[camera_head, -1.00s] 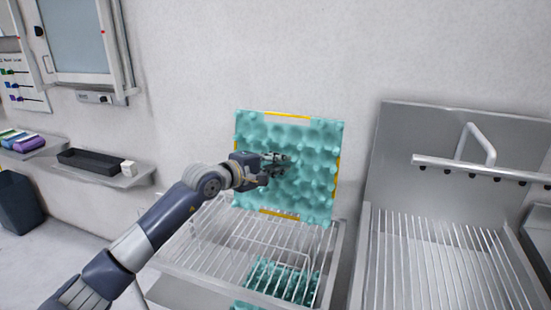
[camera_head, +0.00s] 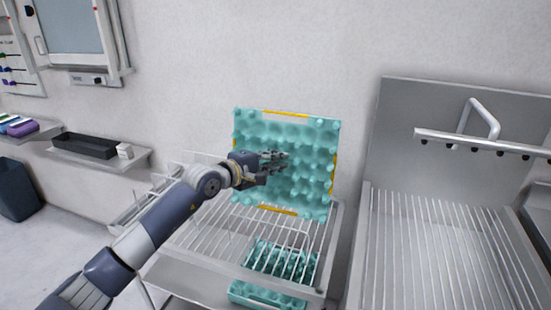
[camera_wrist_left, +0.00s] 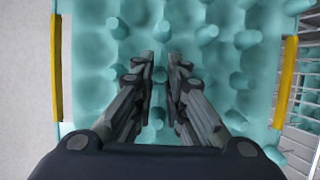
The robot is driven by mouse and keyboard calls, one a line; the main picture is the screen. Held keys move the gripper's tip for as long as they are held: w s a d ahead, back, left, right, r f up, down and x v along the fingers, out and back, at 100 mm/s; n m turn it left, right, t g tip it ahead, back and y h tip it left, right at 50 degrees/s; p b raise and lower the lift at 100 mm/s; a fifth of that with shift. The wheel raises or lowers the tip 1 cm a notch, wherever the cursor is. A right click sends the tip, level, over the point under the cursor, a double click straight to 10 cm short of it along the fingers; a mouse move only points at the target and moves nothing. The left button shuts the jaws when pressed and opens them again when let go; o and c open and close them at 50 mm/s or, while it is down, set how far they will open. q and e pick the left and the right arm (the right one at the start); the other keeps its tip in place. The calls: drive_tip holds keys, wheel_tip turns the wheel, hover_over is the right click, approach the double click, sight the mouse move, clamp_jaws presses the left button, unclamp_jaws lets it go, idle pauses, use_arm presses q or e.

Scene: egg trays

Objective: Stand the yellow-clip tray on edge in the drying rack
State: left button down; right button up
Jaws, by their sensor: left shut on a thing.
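The teal egg tray with yellow clips (camera_head: 310,150) is upright, its face toward me, above the back of the wire drying rack (camera_head: 215,240). Yellow clips show on its top, bottom and right edges. I cannot tell whether its lower edge rests between the wires. My left gripper (camera_head: 280,160) is shut on a knob at the middle of the tray's face. In the left wrist view the fingers (camera_wrist_left: 160,75) close around a teal knob, and the tray (camera_wrist_left: 215,75) fills the view with yellow clips at both sides. My right gripper is not in view.
Other teal trays (camera_head: 265,293) lie below the rack wires. A second wire rack (camera_head: 440,250) with a metal backboard and a nozzle bar (camera_head: 480,142) stands to the right. A wall shelf (camera_head: 100,154) with a black bin is at the left. The wall is close behind the tray.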

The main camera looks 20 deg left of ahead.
sight(280, 192)
use_arm(q)
drive_tip(key=shift+f+b, duration=5.2)
drive_tip(key=shift+f, duration=0.55)
drive_tip(key=c, duration=1.5)
unclamp_jaws()
drive_tip(key=shift+c, duration=0.2)
drive_tip(key=shift+v, duration=4)
